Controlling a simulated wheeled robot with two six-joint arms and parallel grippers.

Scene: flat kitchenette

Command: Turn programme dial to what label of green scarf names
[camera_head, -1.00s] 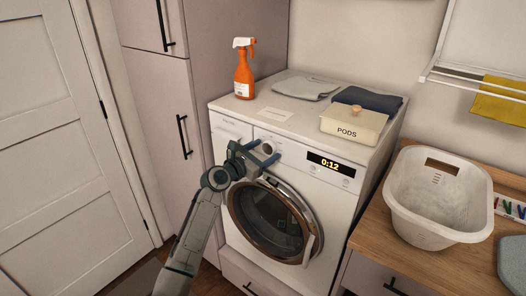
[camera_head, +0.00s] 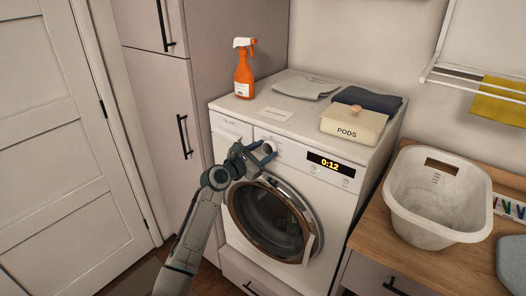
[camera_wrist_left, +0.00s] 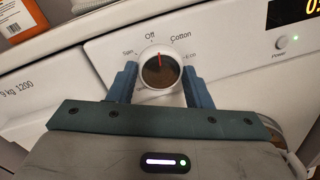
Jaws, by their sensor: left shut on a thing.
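The programme dial (camera_wrist_left: 160,72) is a round knob with a white rim, a brownish face and a red pointer line. It sits on the washing machine's front panel, below the printed words Off and Cotton. The red line points almost straight up, closest to Off. My left gripper (camera_head: 264,153) is shut on the dial, one blue finger on each side in the left wrist view (camera_wrist_left: 160,85). No green scarf shows. My right gripper is not in view.
The washing machine (camera_head: 318,193) shows 0:12. On its top are an orange spray bottle (camera_head: 243,75), a pale card (camera_head: 276,114), grey and dark folded cloths and a PODS box (camera_head: 347,132). A white basket (camera_head: 425,230) stands on the wooden counter. A yellow cloth (camera_head: 503,100) hangs on a rack.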

